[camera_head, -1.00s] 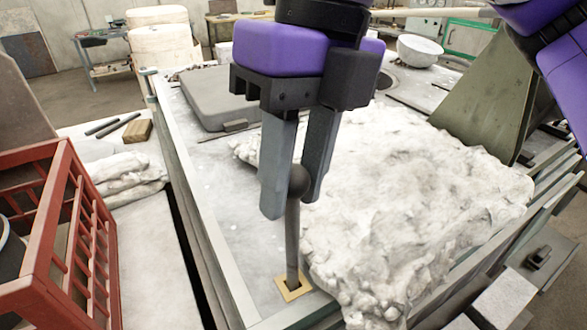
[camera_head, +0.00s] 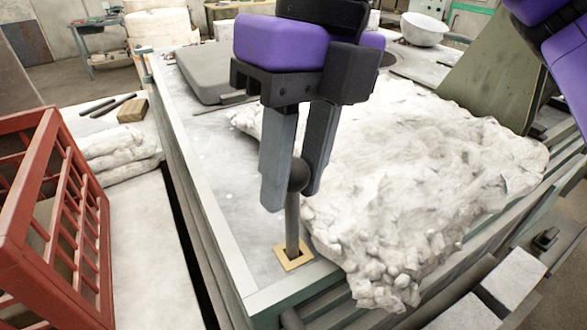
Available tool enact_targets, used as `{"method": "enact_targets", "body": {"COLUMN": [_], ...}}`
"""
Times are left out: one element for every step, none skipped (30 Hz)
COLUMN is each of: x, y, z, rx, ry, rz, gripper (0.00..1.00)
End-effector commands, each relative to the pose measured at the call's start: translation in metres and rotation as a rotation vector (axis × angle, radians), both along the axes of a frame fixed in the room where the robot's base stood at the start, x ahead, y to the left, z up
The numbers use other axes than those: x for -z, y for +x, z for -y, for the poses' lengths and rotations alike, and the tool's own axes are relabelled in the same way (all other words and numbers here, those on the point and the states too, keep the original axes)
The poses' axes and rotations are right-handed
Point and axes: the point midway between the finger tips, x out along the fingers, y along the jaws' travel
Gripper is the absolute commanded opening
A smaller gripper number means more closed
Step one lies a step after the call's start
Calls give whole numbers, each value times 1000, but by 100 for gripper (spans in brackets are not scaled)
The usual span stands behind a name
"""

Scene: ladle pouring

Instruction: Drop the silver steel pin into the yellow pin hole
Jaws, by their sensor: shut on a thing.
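The steel pin (camera_head: 292,222) is a dark grey rod with a ball at its top. My gripper (camera_head: 291,200) is shut on the pin near the ball and holds it almost upright. The yellow pin hole (camera_head: 283,258) is a square yellow frame around a dark opening, near the front corner of the grey table. The pin's lower end is at the dark opening, inside the frame's outline. Its tip is hidden, so I cannot tell how deep it sits.
A lumpy white heap (camera_head: 420,180) lies right beside the pin hole. The grey table (camera_head: 215,165) has a raised metal rim. A red rack (camera_head: 75,225) stands at the left. A wooden block (camera_head: 132,110) and dark rods lie beyond it.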

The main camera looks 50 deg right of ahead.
Motion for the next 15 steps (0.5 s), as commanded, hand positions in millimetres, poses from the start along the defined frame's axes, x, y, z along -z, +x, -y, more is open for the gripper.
{"method": "enact_targets", "body": {"x": [6, 7, 9, 11, 12, 15, 16, 18, 20, 22, 23, 25, 26, 28, 29], "y": [0, 0, 0, 0, 0, 0, 0, 0, 0, 0, 0, 0, 0, 0, 0], "z": [0, 0, 0, 0, 0, 0, 0, 0, 0, 0, 0, 0, 0, 0, 0], "rx": [0, 1, 1, 1, 1, 1, 1, 1, 1, 1, 1, 1, 1, 1, 1], "ry": [0, 0, 0, 0, 0, 0, 0, 0, -1, -1, -1, -1, -1, -1, -1], "rz": [0, 0, 0, 0, 0, 0, 0, 0, 0, 0, 0, 0, 0, 0, 0], "gripper": [0, 0, 0, 0, 0, 0, 0, 0, 0, 0, 0, 0, 0, 0, 0]}}
